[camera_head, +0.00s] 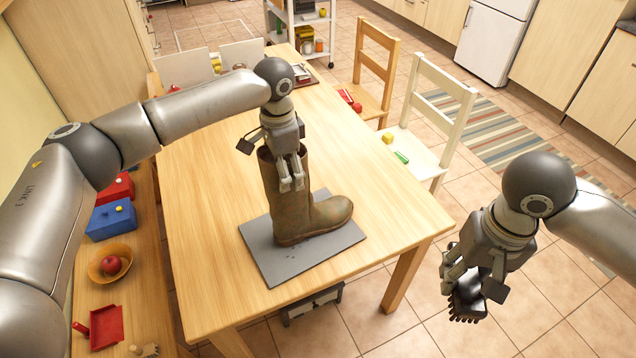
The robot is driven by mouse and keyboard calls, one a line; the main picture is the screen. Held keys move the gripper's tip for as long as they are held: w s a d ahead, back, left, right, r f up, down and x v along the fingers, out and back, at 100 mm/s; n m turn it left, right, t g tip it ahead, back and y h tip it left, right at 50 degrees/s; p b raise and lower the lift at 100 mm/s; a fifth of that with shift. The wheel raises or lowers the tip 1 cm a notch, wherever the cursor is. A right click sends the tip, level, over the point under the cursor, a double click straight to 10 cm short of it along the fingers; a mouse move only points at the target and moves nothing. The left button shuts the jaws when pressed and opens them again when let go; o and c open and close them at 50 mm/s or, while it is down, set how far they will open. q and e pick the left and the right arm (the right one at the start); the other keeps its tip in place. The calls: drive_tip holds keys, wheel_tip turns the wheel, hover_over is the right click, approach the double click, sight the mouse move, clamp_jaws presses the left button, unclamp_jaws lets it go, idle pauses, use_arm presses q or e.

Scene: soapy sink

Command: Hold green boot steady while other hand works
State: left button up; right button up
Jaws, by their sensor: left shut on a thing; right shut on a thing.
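The boot (288,217), a muddy olive-brown green, stands upright on a grey mat (270,262) on the wooden table, its toe pointing right. My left gripper (291,183) comes down from above and is shut on the boot's shaft near its top; the gripper hides part of the shaft and the opening. My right gripper (468,278) is off the table's right side, shut on a dark brush (467,304) with black bristles at its lower end. The brush is well apart from the boot.
The wooden table (205,215) has clear room around the mat. A white chair (440,125) and a wooden chair (377,70) stand at its right side. On the left bench are a blue box (108,222), an orange bowl (98,270) and a red dustpan (107,327).

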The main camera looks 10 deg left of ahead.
drive_tip(key=w+a+f+m+t+y, duration=0.2)
drive_tip(key=w+a+f+t+y, duration=0.35)
drive_tip(key=w+a+f, duration=0.75)
drive_tip(key=s+a+f+n+t+y, duration=0.1)
drive_tip(key=s+a+f+t+y, duration=0.15)
drive_tip(key=a, duration=0.25)
drive_tip(key=s+a+f+n+t+y, duration=0.1)
drive_tip(key=s+a+f+t+y, duration=0.1)
drive_tip(key=a+t, duration=0.25)
drive_tip(key=r+x, duration=0.1)
drive_tip(key=x, duration=0.5)
drive_tip(key=shift+w+a+g, duration=0.2)
drive_tip(key=shift+a+g, duration=0.2)
drive_tip(key=shift+g, duration=0.05)
drive_tip(key=shift+r+x, duration=0.15)
drive_tip(key=shift+x, duration=0.55)
drive_tip(key=shift+r+x, duration=0.15)
drive_tip(key=shift+x, duration=0.55)
